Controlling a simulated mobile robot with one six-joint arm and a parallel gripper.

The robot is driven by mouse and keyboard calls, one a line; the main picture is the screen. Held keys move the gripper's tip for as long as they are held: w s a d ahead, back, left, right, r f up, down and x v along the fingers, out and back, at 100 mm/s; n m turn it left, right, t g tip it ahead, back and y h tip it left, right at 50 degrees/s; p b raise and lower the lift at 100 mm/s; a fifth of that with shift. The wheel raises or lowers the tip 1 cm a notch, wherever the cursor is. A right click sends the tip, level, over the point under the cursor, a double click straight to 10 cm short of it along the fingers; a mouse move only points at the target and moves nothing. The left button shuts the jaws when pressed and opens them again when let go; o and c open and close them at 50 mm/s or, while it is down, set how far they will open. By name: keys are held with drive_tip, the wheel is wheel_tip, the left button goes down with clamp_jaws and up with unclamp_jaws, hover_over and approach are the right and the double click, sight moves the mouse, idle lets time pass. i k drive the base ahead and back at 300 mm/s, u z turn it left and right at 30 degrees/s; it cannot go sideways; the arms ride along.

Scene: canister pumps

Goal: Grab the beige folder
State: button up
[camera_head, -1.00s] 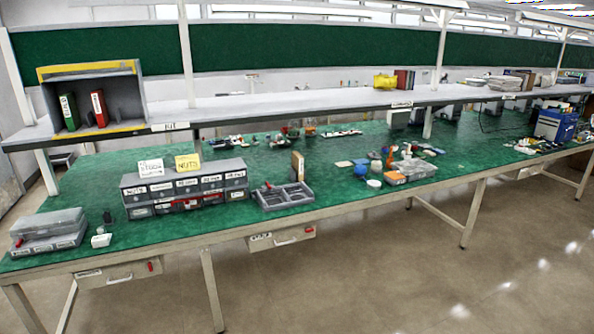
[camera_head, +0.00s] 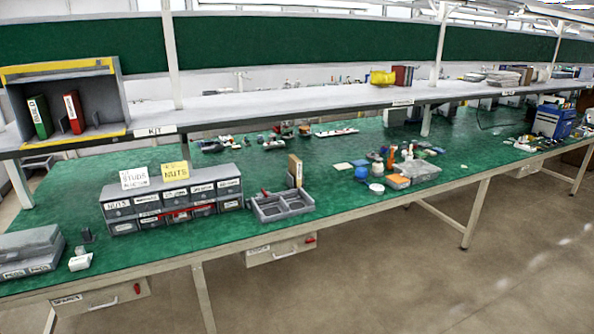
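A beige folder (camera_head: 295,170) stands upright on the green bench top, just behind the right part of a grey divided tray (camera_head: 283,207). Its lower part is hidden by the tray. My gripper is not in view.
A grey drawer unit (camera_head: 172,204) with label cards stands left of the tray. A shelf (camera_head: 290,107) runs above the bench and holds a box (camera_head: 65,67) with green and red folders. Small parts lie right of the folder. The floor (camera_head: 420,280) in front is clear.

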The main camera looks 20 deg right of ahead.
sight(295, 165)
drive_tip(key=z, duration=0.05)
drive_tip(key=i, duration=1.25)
drive_tip(key=u, duration=0.3)
